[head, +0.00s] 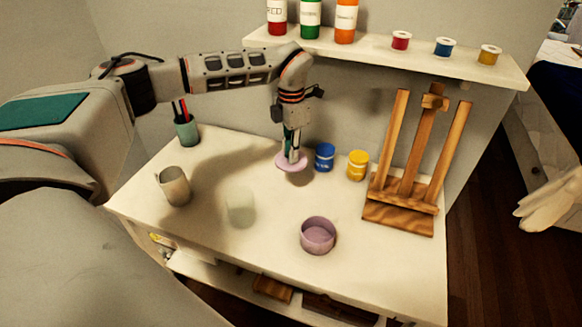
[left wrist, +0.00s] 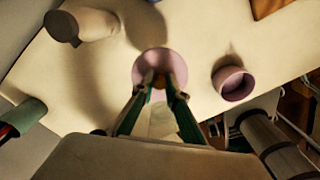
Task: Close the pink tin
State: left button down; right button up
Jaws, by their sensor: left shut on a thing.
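The pink tin (head: 317,238) stands open and upright near the front of the white desk, and I can see down into its empty inside. It also shows in the left wrist view (left wrist: 236,84). The round pink lid (head: 288,162) is held level under my left gripper (head: 292,155), above the desk, behind and left of the tin. In the left wrist view both fingertips (left wrist: 158,82) meet on the middle of the lid (left wrist: 147,66), likely on a small knob mostly hidden by them. My right gripper is not in view.
On the desk (head: 270,270) are a metal mug (head: 174,186), a pale translucent cup (head: 240,206), a pencil cup (head: 187,131), blue (head: 325,157) and yellow (head: 357,165) jars and a wooden easel (head: 405,180). A shelf (head: 370,52) with bottles and spools hangs above. Between lid and tin, the desk is clear.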

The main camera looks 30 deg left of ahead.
pick_arm(q)
jog(key=shift+r, duration=2.9)
jog(key=shift+s+d+m, duration=0.15)
jog(key=shift+d+m, duration=0.25)
jog(key=shift+m, duration=0.3)
jog(key=s+d+m, duration=0.6)
jog(key=m, duration=0.8)
jog(key=s+d+f+m, duration=0.1)
jog(key=s+d+m, duration=0.5)
jog(key=m, duration=0.8)
jog(key=shift+s, duration=0.55)
jog(key=shift+d+f, duration=0.1)
